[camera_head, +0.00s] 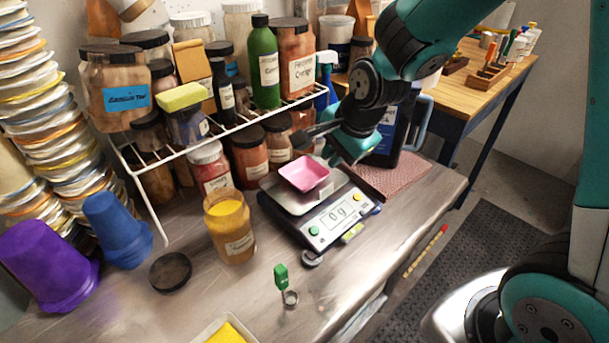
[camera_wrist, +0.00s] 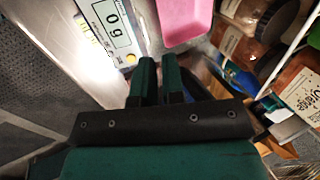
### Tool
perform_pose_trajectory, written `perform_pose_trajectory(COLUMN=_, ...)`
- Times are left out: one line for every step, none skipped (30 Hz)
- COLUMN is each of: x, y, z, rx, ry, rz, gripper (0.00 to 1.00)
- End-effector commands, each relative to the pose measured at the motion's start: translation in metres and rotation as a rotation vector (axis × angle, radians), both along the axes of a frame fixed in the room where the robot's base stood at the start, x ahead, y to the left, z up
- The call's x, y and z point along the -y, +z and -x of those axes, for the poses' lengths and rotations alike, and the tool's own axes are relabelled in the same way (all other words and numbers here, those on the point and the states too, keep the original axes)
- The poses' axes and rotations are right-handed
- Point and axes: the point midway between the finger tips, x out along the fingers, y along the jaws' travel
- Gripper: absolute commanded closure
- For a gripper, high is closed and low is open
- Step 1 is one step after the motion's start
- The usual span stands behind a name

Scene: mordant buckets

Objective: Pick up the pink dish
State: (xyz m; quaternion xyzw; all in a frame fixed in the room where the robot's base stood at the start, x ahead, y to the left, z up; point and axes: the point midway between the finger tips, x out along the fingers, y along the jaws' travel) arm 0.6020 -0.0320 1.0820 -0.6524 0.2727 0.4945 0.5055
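The pink dish (camera_head: 304,174) is a small square tray resting on the metal plate of the digital scale (camera_head: 318,223). The scale's display reads 0 g. In the wrist view the pink dish (camera_wrist: 184,20) shows at the top, cut off by the frame edge, just beyond my fingertips. My gripper (camera_head: 306,137) is above and behind the dish in the head view, apart from it. In the wrist view my gripper (camera_wrist: 160,62) shows two fingers with a narrow gap and nothing between them.
A wire shelf (camera_head: 236,128) with several pigment jars stands close behind the scale. An open yellow jar (camera_head: 230,228) is left of the scale. A purple bucket (camera_head: 48,266) and a blue bucket (camera_head: 117,229) stand at left.

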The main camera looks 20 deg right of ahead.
Motion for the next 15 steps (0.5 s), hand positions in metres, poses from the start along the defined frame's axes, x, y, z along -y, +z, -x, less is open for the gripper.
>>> perform_pose_trajectory(x=-0.002, y=-0.011, z=-0.003, rx=-0.007, ry=0.002, rz=0.001, gripper=0.91)
perform_pose_trajectory(x=-0.003, y=-0.016, z=-0.005, rx=-0.006, ry=0.002, rz=0.001, gripper=0.91)
perform_pose_trajectory(x=-0.004, y=-0.023, z=-0.008, rx=-0.006, ry=0.002, rz=0.001, gripper=0.91)
perform_pose_trajectory(x=-0.004, y=-0.028, z=-0.01, rx=-0.006, ry=0.002, rz=0.001, gripper=0.91)
perform_pose_trajectory(x=-0.005, y=-0.032, z=-0.011, rx=-0.006, ry=0.002, rz=0.001, gripper=0.91)
perform_pose_trajectory(x=-0.006, y=-0.037, z=-0.014, rx=-0.004, ry=0.002, rz=0.0, gripper=0.91)
perform_pose_trajectory(x=-0.006, y=-0.04, z=-0.015, rx=-0.004, ry=0.002, rz=0.0, gripper=0.91)
perform_pose_trajectory(x=-0.007, y=-0.043, z=-0.016, rx=-0.003, ry=0.003, rz=0.0, gripper=0.91)
perform_pose_trajectory(x=-0.008, y=-0.046, z=-0.018, rx=-0.001, ry=0.002, rz=0.0, gripper=0.91)
perform_pose_trajectory(x=-0.008, y=-0.047, z=-0.018, rx=-0.002, ry=0.002, rz=0.001, gripper=0.91)
perform_pose_trajectory(x=-0.008, y=-0.049, z=-0.019, rx=-0.002, ry=0.002, rz=0.001, gripper=0.91)
perform_pose_trajectory(x=-0.008, y=-0.05, z=-0.019, rx=-0.001, ry=0.002, rz=0.0, gripper=0.91)
perform_pose_trajectory(x=-0.008, y=-0.051, z=-0.02, rx=-0.001, ry=0.002, rz=0.0, gripper=0.91)
perform_pose_trajectory(x=-0.009, y=-0.052, z=-0.021, rx=-0.001, ry=0.002, rz=0.0, gripper=0.91)
perform_pose_trajectory(x=-0.009, y=-0.055, z=-0.022, rx=-0.003, ry=0.003, rz=0.0, gripper=0.91)
